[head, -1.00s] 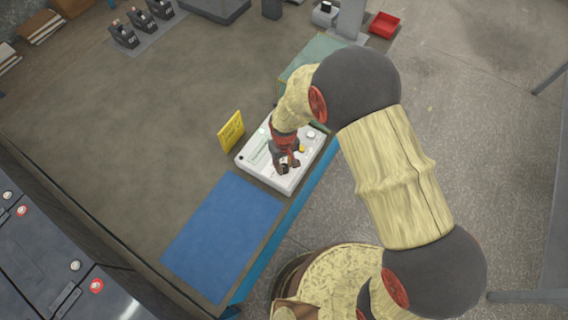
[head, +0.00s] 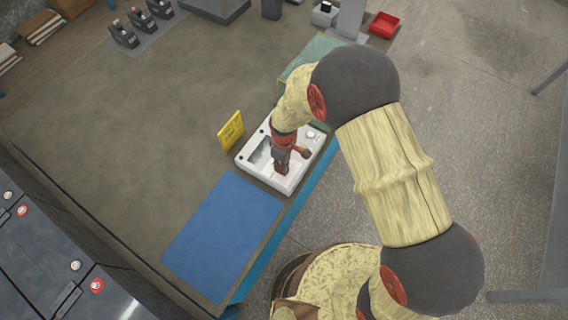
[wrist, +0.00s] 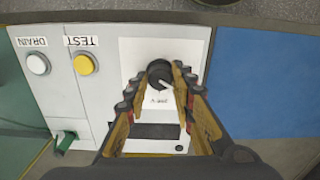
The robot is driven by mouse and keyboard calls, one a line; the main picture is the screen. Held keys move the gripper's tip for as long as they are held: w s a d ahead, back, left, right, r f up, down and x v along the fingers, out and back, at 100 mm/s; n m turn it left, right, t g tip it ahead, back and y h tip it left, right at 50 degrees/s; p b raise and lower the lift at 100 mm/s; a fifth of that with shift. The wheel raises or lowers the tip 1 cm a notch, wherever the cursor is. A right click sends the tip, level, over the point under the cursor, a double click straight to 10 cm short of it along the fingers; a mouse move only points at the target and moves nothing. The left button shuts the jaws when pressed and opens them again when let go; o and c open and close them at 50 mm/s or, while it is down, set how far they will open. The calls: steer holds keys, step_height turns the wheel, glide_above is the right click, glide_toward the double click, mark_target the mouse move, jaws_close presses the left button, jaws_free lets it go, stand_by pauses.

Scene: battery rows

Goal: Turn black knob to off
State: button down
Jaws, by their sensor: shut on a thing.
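The black knob (wrist: 158,70) is on a white plate of the panel box (wrist: 58,100). Its white pointer line slants toward the lower right in the wrist view. My gripper (wrist: 158,80) is shut on the knob, one finger on each side. A dark display (wrist: 155,131) lies below the knob in that view. A small printed label under the knob is upside down and hard to read. In the head view, my gripper (head: 284,170) is over the panel box (head: 283,184) and hides the knob.
A white DRAIN button (wrist: 38,64) and a yellow TEST button (wrist: 84,65) sit beside the knob. A blue mat (head: 222,237) lies next to the box. A yellow sign (head: 231,131) stands behind it. The table (head: 140,130) is bare beyond the sign.

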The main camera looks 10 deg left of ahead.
stand_by(0.3)
steer(key=c, duration=1.6)
jaws_free()
steer(key=shift+o, duration=0.5)
step_height(320, 180, up, 12)
